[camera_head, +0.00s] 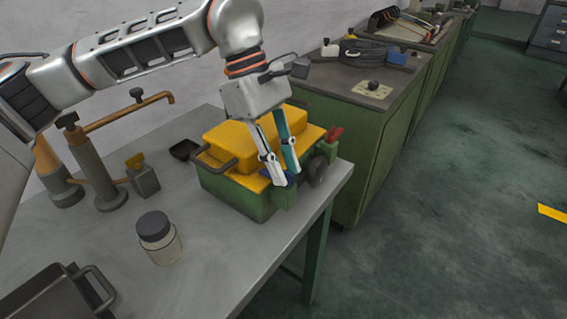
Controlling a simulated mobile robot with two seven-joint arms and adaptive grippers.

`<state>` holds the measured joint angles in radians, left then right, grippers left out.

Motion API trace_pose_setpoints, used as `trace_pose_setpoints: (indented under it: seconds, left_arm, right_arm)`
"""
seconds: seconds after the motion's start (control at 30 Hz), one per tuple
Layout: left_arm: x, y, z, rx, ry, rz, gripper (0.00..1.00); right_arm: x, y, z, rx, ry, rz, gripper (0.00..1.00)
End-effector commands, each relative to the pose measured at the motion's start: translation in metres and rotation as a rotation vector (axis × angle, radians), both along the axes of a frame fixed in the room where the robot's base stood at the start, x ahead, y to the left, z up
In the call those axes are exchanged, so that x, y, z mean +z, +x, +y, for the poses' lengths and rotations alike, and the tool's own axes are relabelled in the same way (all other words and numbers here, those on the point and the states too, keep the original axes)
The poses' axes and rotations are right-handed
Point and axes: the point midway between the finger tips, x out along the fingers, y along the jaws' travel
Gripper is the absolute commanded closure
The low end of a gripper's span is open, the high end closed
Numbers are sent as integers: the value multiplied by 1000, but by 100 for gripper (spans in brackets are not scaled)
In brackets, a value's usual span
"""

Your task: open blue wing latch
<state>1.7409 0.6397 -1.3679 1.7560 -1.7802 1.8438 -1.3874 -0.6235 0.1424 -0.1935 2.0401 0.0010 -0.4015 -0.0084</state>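A green box with a yellow lid (230,140) stands on the grey table near its right corner. A small blue piece (292,179), which looks like the blue wing latch, is on the near right side of the box, mostly hidden by my fingers. My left gripper (286,178) reaches down from above with its fingertips at the blue piece. A gap shows between the fingers, but I cannot tell whether they press on it. A red piece (335,134) sticks out at the box's right end, beside a dark round knob (316,171). My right gripper is not in view.
A jar with a dark lid (159,238) stands in front of the box. A metal tray (46,300) lies at the near left. A post with a copper pipe (95,165) stands at left. A green bench (375,125) stands behind; the floor at right is clear.

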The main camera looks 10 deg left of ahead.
Motion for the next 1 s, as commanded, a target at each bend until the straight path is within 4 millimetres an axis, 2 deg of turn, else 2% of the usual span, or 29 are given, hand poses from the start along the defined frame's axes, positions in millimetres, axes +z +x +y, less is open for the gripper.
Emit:
trace_pose_setpoints:
  seconds: [0.2,0.23,0.3,0.73,1.0]
  left_arm:
    - [0,0,0,0,0,-1,79]
    - [0,0,0,0,0,-1,82]
    - [0,0,0,0,0,0,100]
    - [1,0,0,30,0,-1,100]
    - [3,-2,1,176,-1,-2,100]
  right_arm:
    - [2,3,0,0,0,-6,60]
    - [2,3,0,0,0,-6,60]
    - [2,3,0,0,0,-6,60]
    - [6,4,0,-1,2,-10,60]
    - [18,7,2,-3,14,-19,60]
